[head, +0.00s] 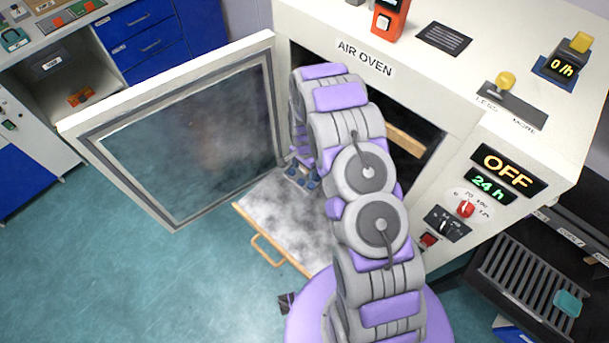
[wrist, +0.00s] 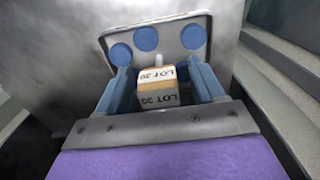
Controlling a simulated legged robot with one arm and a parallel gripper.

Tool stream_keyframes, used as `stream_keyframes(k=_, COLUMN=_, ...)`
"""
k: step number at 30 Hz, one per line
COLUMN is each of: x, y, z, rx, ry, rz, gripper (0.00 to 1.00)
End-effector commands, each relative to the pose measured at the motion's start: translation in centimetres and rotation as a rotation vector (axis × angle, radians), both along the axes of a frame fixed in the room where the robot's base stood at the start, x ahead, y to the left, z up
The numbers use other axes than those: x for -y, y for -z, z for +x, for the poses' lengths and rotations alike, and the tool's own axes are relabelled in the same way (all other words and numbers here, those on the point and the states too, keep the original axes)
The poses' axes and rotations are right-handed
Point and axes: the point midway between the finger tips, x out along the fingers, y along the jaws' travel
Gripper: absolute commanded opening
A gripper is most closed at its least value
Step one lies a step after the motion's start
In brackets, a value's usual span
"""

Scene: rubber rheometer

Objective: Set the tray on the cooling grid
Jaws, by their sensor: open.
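The tray (wrist: 185,52) is a small pale plate with several blue discs on it. It lies on the oven's pulled-out grey shelf (head: 262,215). In the head view my arm hides most of the gripper and tray, with only bluish bits showing by the shelf. The cooling grid (head: 519,277), a slatted dark metal rack, stands at lower right, right of the oven.
The air oven (head: 365,58) reads OFF, and its glass door (head: 195,130) stands wide open to the left. The shelf has a wooden handle (head: 266,251) in front. A teal item (head: 568,303) lies at the grid's right end. Open floor lies at lower left.

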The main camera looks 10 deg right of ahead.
Motion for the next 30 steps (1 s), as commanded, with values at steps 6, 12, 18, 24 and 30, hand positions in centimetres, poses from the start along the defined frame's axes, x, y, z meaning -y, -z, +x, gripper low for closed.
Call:
stream_keyframes(k=6, x=-0.01, y=-0.08, z=0.01, rx=0.0, ry=0.0, rz=0.0, gripper=0.64)
stream_keyframes(k=12, x=-0.01, y=-0.07, z=-0.01, rx=0.0, ry=-0.001, rz=0.0, gripper=0.45)
stream_keyframes(k=18, x=-0.02, y=-0.06, z=-0.01, rx=0.0, ry=-0.001, rz=0.0, gripper=0.26)
stream_keyframes(k=24, x=-0.01, y=-0.06, z=-0.02, rx=0.0, ry=-0.001, rz=0.0, gripper=0.07)
stream_keyframes(k=30, x=-0.02, y=-0.06, z=-0.01, rx=0.0, ry=-0.001, rz=0.0, gripper=0.0)
